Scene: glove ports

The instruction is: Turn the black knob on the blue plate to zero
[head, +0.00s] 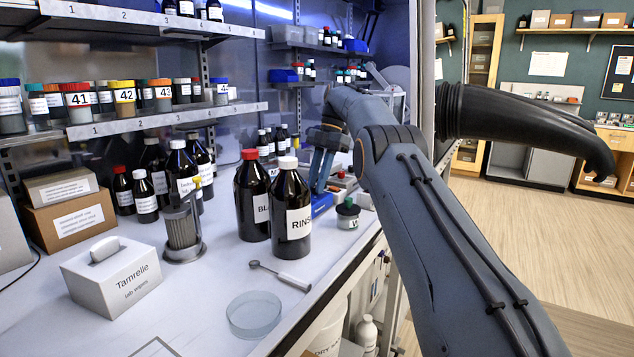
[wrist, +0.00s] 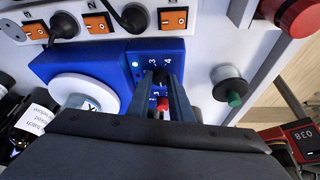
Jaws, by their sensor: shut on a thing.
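The blue plate (wrist: 115,60) is a blue unit with a white round top (wrist: 88,88) in the wrist view; its edge also shows in the head view (head: 322,204). Its front carries white numbers, including 3 and 4, and a small blue light. The black knob (wrist: 160,77) sits below these numbers, between my fingertips. A red piece (wrist: 164,106) shows just below it, between the fingers. My gripper (wrist: 163,84) is shut on the black knob. In the head view my gripper (head: 319,172) reaches down at the blue plate, and the knob is hidden. Where the knob points I cannot tell.
A power strip with orange switches (wrist: 98,24) lies beside the plate. A green-lidded jar (head: 347,214) stands close to my gripper. Dark bottles, including one marked RINS (head: 291,215), stand to the left. A black glove (head: 530,120) sticks out at right.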

